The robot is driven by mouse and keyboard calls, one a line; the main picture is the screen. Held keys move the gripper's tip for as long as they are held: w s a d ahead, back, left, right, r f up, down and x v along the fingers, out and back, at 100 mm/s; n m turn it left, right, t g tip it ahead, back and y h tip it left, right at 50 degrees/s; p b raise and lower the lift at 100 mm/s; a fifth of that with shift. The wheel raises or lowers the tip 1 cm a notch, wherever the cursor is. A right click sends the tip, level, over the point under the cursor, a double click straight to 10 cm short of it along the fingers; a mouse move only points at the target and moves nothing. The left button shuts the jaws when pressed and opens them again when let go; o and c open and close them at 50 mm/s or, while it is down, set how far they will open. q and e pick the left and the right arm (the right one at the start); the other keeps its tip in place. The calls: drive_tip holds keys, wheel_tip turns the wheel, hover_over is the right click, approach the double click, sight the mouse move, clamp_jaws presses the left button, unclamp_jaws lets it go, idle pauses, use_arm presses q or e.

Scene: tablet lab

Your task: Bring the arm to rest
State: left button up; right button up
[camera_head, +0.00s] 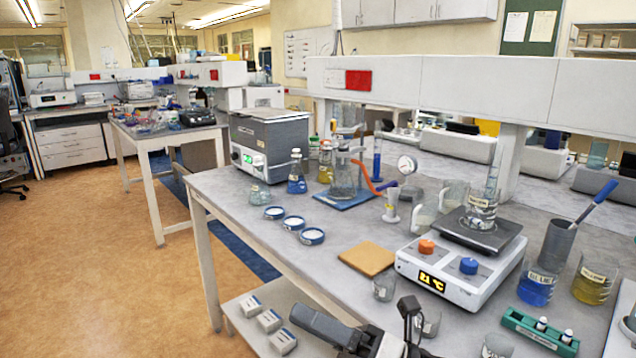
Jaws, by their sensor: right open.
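The rest of the right arm is cut off by the bottom edge. My left gripper is not in view.
A lower shelf (240,322) holds small white boxes (270,320). Open floor (110,290) lies left.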

drive_tip(key=d+f+m+t+h, duration=0.45)
drive_tip(key=f+m+h, duration=0.2)
drive_tip(key=m, duration=0.55)
drive_tip(key=d+f+m+t+h, duration=0.4)
drive_tip(key=f+m+t+h, duration=0.25)
drive_tip(key=m, duration=0.55)
drive_tip(key=s+d+f+m+g+h, duration=0.2)
drive_tip(key=s+d+f+m+g, duration=0.1)
drive_tip(key=s+f+m, duration=0.3)
drive_tip(key=s+d+f+m+g+h, duration=0.3)
drive_tip(key=s+f+m, duration=0.4)
drive_tip(key=f, duration=0.3)
drive_tip(key=shift+s+d+g, duration=0.25)
drive_tip(key=shift+d+g, duration=0.25)
drive_tip(key=shift+g, duration=0.1)
drive_tip(key=shift+f, duration=0.1)
